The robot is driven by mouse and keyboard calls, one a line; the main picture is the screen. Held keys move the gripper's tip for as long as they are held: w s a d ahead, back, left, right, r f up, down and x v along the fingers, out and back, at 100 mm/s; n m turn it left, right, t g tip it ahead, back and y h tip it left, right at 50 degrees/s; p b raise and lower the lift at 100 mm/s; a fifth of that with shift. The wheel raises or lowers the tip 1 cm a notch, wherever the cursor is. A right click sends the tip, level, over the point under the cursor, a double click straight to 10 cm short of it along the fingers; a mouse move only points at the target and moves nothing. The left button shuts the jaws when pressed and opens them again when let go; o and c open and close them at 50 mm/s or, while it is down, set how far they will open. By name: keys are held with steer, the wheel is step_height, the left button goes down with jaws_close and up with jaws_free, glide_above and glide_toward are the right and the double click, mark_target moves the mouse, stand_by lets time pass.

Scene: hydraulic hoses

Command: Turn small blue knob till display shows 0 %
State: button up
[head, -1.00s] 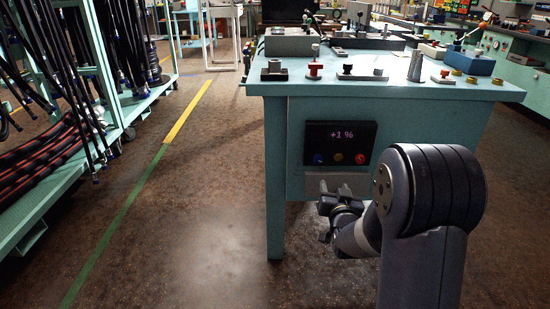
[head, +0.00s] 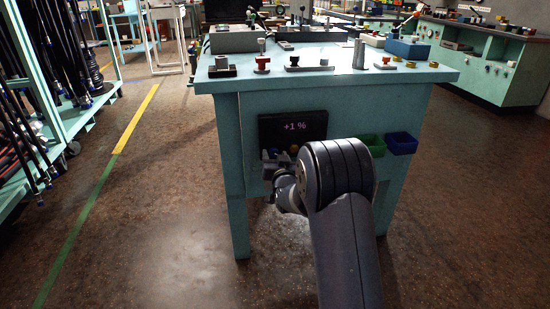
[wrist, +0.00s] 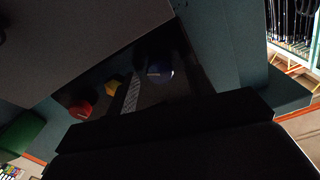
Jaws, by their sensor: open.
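The dark control panel (head: 313,127) on the workbench side has a display (head: 294,126) reading +1 %. The small blue knob (wrist: 160,72) shows in the wrist view, between the dark fingers of my open gripper (wrist: 165,85). Whether the fingers touch it I cannot tell. In the head view my gripper (head: 276,158) is at the panel's lower left and hides the blue knob. The yellow knob (wrist: 113,90) and red knob (wrist: 81,109) lie left of the blue one in the wrist view; part of the yellow knob (head: 293,149) shows in the head view.
The teal workbench (head: 225,180) carries several fittings on top. A green bin (head: 373,144) and a blue bin (head: 402,142) hang right of the panel, near my arm. A hose rack (head: 75,115) stands at left. The floor between rack and bench is clear.

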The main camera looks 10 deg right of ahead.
steer(key=shift+w, duration=0.4)
steer(key=c, duration=1)
steer(key=shift+f+m+b, duration=0.1)
steer(key=shift+m+b, duration=0.2)
steer(key=shift+b, duration=0.25)
steer(key=shift+m, duration=0.3)
steer(key=o, duration=1)
